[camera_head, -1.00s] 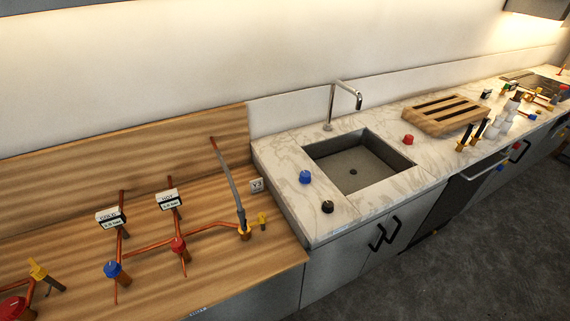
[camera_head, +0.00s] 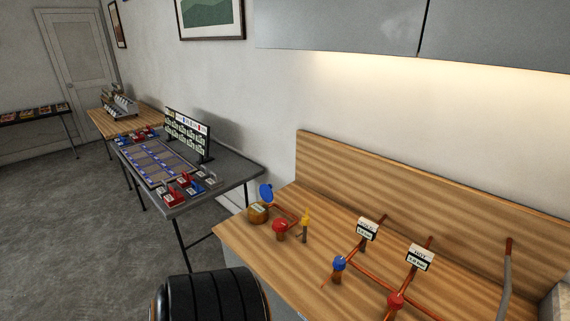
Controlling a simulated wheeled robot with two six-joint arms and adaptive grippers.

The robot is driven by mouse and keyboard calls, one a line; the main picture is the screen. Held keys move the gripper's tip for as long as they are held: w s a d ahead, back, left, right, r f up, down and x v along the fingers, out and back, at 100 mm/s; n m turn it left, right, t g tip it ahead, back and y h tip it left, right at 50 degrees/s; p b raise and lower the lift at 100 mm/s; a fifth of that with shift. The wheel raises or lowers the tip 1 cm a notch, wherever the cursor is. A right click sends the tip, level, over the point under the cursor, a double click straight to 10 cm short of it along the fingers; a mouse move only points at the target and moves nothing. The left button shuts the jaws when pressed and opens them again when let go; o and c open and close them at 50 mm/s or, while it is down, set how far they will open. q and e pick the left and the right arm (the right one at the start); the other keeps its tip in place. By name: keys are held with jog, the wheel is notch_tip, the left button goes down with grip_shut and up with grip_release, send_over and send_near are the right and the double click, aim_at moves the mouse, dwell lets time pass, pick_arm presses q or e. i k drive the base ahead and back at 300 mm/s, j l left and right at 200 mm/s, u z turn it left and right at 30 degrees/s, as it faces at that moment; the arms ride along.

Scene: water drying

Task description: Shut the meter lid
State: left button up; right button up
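The water meter (camera_head: 258,212) is a round brass-coloured body with a pale dial, at the left end of the wooden bench. Its blue lid (camera_head: 266,193) stands open, tilted up above the meter's back edge. No gripper shows in the head view, so neither hand is seen near the meter.
A red valve knob (camera_head: 280,229) and a yellow-handled valve (camera_head: 305,222) stand just right of the meter. Copper pipes with COLD (camera_head: 367,229) and HOT (camera_head: 420,257) gauges run further right on the wooden bench (camera_head: 262,250). A grey table (camera_head: 222,181) with boards stands behind left.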

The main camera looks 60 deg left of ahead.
aim_at(266, 194)
jog(key=u, duration=2.3)
jog(key=z, duration=0.4)
jog(key=j+z, duration=0.15)
jog(key=z, duration=0.3)
jog(key=j+z, duration=0.1)
jog(key=z, duration=0.3)
jog(key=j+z, duration=0.2)
jog(key=j, duration=0.2)
jog(key=j+z, duration=0.2)
jog(key=j, duration=0.25)
jog(key=k+j+z, duration=0.2)
jog(key=j, duration=0.2)
jog(key=j+z, duration=0.25)
jog(key=j, duration=0.15)
jog(key=k+j+z, duration=0.2)
jog(key=j, duration=0.2)
jog(key=j+z, duration=0.2)
jog(key=j, duration=0.2)
jog(key=k+j+z, duration=0.2)
jog(key=j, duration=0.1)
